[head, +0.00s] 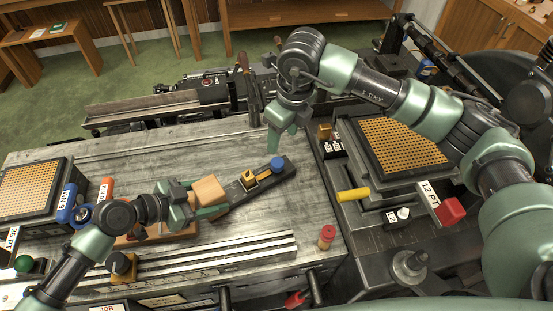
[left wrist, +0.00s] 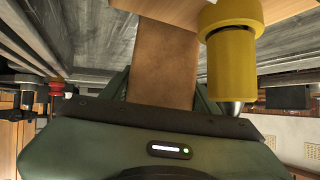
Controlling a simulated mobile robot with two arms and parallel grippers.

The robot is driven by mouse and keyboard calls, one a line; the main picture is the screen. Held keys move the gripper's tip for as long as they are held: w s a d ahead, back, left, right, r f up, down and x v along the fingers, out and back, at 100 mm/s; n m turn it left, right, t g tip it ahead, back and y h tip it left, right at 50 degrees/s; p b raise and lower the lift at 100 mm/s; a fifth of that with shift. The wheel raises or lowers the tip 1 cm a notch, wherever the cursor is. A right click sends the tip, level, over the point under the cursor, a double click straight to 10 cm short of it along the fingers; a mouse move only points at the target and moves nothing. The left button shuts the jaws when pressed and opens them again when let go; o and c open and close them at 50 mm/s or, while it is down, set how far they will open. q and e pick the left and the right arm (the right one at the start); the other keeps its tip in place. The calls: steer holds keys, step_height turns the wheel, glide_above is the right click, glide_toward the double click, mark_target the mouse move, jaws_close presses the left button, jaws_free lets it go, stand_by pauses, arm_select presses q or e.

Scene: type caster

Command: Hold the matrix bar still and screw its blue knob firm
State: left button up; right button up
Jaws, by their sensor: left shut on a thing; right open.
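The matrix bar (head: 232,197) lies on the metal bench top as a long dark bar, slanting up to the right. Its blue knob (head: 277,163) sits near the far right end, next to a brass-coloured piece (head: 256,178). A tan block (head: 208,190) is at the bar's near left end. My left gripper (head: 208,211) is shut around this block, which also shows between the fingers in the left wrist view (left wrist: 162,65). My right gripper (head: 281,143) is open and points down, a little above and behind the blue knob, apart from it. Nothing is between its fingers.
A yellow cylinder (left wrist: 232,55) is close beside the left gripper in its wrist view. A red-topped small post (head: 326,236) stands right of the bar. Trays of type (head: 395,146) and (head: 30,187) flank the bench. Bare bench lies behind the bar.

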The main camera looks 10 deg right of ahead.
arm_select(q)
steer(key=shift+s+f, duration=0.15)
steer(key=shift+f, duration=0.1)
steer(key=o, duration=1.2)
steer(key=shift+c, duration=0.2)
steer(key=o, duration=0.3)
steer(key=shift+r, duration=0.15)
steer(key=v, duration=1)
steer(key=shift+a+r, duration=0.1)
steer(key=shift+a, duration=0.15)
steer(key=shift+s+a+r, duration=0.2)
steer(key=shift+a+r, duration=0.3)
